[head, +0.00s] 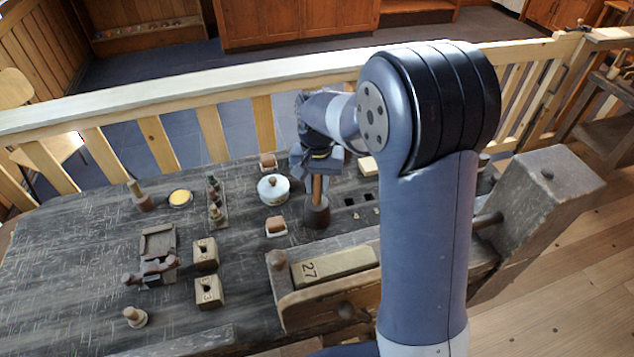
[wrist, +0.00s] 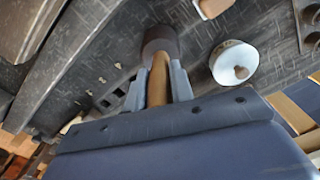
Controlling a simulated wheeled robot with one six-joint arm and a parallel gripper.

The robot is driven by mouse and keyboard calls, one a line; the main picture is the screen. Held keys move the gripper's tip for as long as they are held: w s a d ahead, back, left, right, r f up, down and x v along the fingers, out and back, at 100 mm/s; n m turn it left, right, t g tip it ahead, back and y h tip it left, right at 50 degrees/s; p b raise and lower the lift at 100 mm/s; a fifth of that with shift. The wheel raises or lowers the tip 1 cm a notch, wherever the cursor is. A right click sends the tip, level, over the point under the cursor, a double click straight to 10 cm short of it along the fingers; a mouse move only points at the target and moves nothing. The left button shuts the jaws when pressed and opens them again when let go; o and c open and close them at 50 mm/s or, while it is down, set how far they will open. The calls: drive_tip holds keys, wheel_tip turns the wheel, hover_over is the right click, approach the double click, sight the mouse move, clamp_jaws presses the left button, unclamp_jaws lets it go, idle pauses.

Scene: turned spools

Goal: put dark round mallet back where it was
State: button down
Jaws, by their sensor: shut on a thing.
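The dark round mallet (head: 317,212) is upright, with its dark head down and its lighter wooden handle up. My gripper (head: 317,172) is shut on the handle, above the head. In the wrist view the mallet head (wrist: 160,41) shows beyond the fingertips, and my gripper (wrist: 158,88) has one finger on each side of the handle. The head is at or just above the dark workbench (head: 80,255); I cannot tell if it touches. My arm hides part of the bench to the right.
A white lidded pot (head: 273,190) stands just left of the mallet; it also shows in the wrist view (wrist: 234,63). A small block (head: 276,227) is nearby. A block marked 27 (head: 335,267) lies in front. Square holes (head: 358,199) are to the right. A railing (head: 200,92) runs behind.

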drive_tip(key=c, duration=1.2)
unclamp_jaws()
drive_tip(key=shift+f, duration=0.1)
drive_tip(key=shift+c, duration=0.2)
wheel_tip(320, 180, up, 12)
drive_tip(key=shift+r, duration=0.2)
drive_tip(key=shift+o, duration=0.3)
